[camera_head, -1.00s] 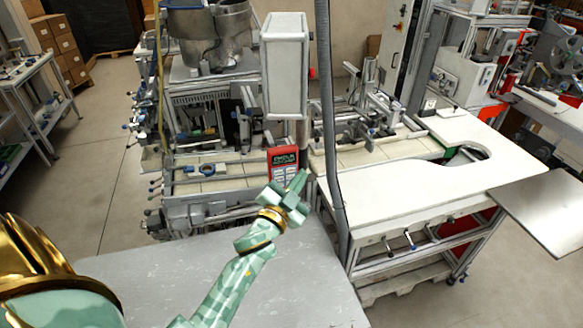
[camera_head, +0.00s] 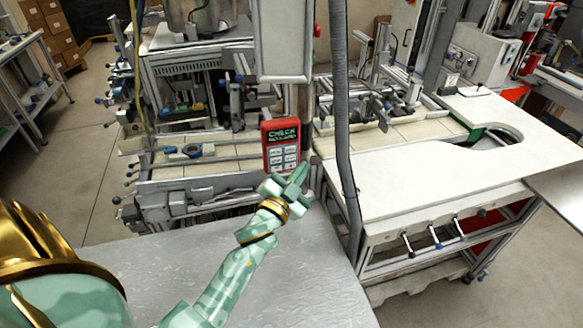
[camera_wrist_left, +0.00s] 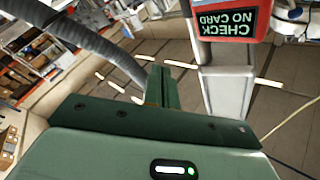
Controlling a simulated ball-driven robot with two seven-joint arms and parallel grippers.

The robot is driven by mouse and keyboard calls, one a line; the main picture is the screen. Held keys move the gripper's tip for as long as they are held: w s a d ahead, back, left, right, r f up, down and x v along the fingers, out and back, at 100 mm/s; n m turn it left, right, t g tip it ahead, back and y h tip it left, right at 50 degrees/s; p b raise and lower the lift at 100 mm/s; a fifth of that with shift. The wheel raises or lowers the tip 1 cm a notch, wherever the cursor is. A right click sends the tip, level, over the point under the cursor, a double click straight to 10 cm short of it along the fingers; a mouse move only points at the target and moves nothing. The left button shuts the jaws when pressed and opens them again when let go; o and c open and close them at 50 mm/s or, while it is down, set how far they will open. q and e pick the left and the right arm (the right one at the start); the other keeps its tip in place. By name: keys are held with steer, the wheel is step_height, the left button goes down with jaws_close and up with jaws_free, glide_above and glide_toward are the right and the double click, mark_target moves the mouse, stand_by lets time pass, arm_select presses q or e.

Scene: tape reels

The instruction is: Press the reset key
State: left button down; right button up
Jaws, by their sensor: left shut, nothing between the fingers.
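A red handheld-style terminal (camera_head: 267,152) stands upright at the middle of the head view. Its dark display (camera_head: 282,135) shows green text, and a block of pale keys (camera_head: 284,157) lies below it. The key labels are too small to read, so I cannot tell which is the reset key. My left gripper (camera_head: 300,174) is shut and empty, just below and right of the keys in the picture. In the left wrist view the closed fingers (camera_wrist_left: 161,86) are left of the terminal's upside-down display (camera_wrist_left: 228,20), which reads "CHECK NO CARD". The keys are outside that view.
A grey hose (camera_head: 342,130) hangs close to the right of the gripper. A white worktable (camera_head: 430,185) stands to the right, and a grey tabletop (camera_head: 310,285) lies below the arm. A machine with levers (camera_head: 200,190) stands behind and left of the terminal.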

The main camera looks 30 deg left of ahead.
mark_target(291, 158)
arm_select(q)
step_height(291, 158, down, 7)
steer(key=b, duration=0.5)
steer(key=shift+w+f, duration=0.2)
steer(key=shift+w, duration=0.05)
steer(key=shift+a+r, duration=0.1)
steer(key=w+a+b, duration=0.1)
steer(key=w+a, duration=0.4)
steer(key=a, duration=0.1)
steer(key=shift+w+a, duration=0.3)
steer(key=shift+a, duration=0.05)
stand_by(1.6)
steer(key=shift+w+a, duration=0.3)
